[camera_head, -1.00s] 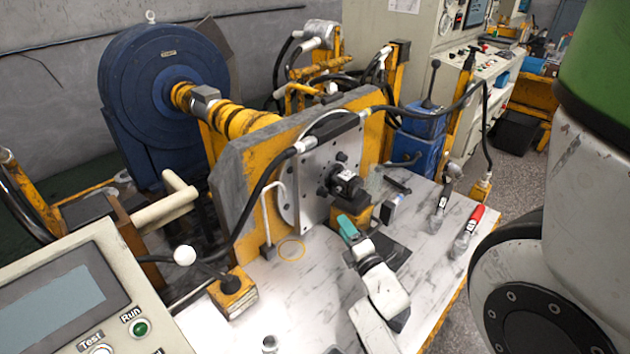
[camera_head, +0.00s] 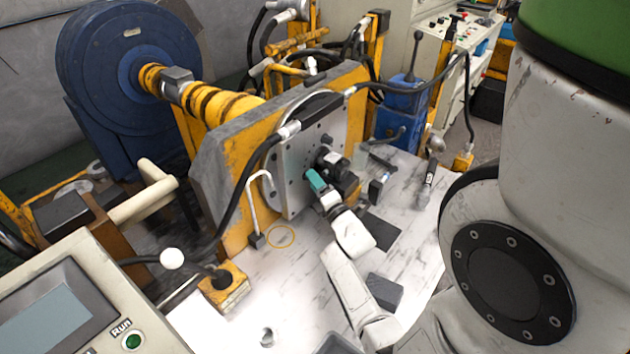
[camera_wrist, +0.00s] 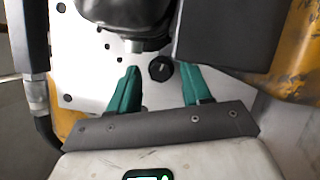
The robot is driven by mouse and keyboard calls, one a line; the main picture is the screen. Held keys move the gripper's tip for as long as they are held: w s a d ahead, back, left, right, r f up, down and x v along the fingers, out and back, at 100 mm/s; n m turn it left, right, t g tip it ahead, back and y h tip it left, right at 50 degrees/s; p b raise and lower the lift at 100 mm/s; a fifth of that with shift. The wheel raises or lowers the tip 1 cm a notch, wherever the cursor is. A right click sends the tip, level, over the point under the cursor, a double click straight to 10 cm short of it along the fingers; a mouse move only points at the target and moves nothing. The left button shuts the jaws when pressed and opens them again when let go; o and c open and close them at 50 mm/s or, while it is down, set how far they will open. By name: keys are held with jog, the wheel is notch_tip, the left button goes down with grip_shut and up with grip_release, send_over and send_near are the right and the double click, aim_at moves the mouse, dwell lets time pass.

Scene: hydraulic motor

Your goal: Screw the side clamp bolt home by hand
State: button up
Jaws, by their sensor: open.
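A black hydraulic motor (camera_head: 345,180) is mounted on the grey plate (camera_head: 292,178). Its dark body (camera_wrist: 122,14) fills the top of the wrist view. A small black bolt head (camera_wrist: 160,69), which looks like the side clamp bolt, shows just below the motor. My gripper (camera_wrist: 158,76) has two green fingers spread apart. The bolt head is in the gap between their tips, and neither finger appears to touch it. In the head view my gripper (camera_head: 316,181) is at the motor's near left side, and it hides the bolt there.
The yellow frame (camera_head: 225,180) stands behind the plate, with a black hose (camera_head: 243,190) and a thin white bent rod (camera_head: 254,208) on its left. A control panel (camera_head: 75,300) stands at lower left.

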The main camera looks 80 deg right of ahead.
jog(key=shift+w+d, duration=0.15)
grip_shut()
dwell(0.4)
